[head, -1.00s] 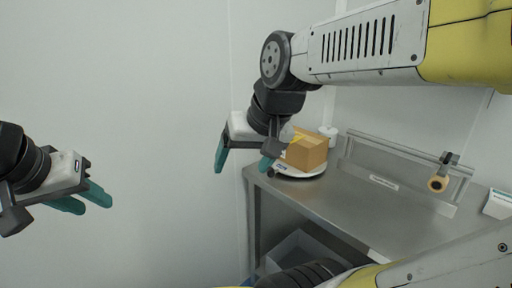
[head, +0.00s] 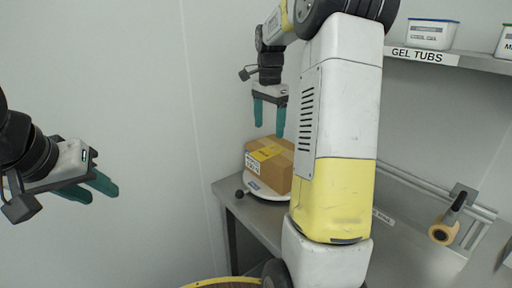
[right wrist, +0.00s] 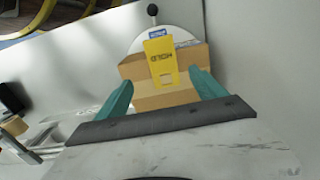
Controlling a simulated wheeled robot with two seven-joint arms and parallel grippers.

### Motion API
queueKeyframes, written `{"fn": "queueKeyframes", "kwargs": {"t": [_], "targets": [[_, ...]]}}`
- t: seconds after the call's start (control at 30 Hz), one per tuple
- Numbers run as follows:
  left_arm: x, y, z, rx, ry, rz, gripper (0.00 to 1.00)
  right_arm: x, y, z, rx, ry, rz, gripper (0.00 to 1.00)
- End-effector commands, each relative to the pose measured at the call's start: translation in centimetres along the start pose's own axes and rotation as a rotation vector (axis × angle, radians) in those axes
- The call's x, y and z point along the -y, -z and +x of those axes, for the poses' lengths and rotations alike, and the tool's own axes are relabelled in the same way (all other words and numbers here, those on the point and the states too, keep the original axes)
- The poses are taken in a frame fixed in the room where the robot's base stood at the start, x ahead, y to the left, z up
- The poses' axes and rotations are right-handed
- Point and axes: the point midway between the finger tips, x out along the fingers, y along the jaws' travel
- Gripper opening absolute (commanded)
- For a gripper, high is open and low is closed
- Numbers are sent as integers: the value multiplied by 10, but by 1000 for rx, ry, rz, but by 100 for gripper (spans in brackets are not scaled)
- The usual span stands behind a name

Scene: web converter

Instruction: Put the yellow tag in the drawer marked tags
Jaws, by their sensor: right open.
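The yellow tag (head: 267,153), with dark lettering, lies on the top of a cardboard box (head: 277,176) at the far left end of the steel bench. In the right wrist view the tag (right wrist: 160,58) reads HOLD and lies between my fingers as seen from above. My right gripper (head: 268,130) points down, open and empty, above the box and apart from the tag. My left gripper (head: 101,192) is open and empty at the left, away from the bench. No drawer marked tags shows in these views.
The box stands on a round white plate (head: 262,190) with a dark knob (head: 239,194). A shelf marked GEL TUBS (head: 425,57) holds tubs above. My right arm hides the bench's middle.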

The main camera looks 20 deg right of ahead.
Motion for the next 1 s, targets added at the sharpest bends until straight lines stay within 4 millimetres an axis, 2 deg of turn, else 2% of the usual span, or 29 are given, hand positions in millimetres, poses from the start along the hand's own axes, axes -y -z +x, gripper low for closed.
{"fn": "queueKeyframes", "kwargs": {"t": [0.6,1.0], "targets": [[0,0,0,0,0,0,36,6,0,74,2,-3,2,80],[0,0,0,0,0,0,36,6,0,77,1,-1,2,80]]}}
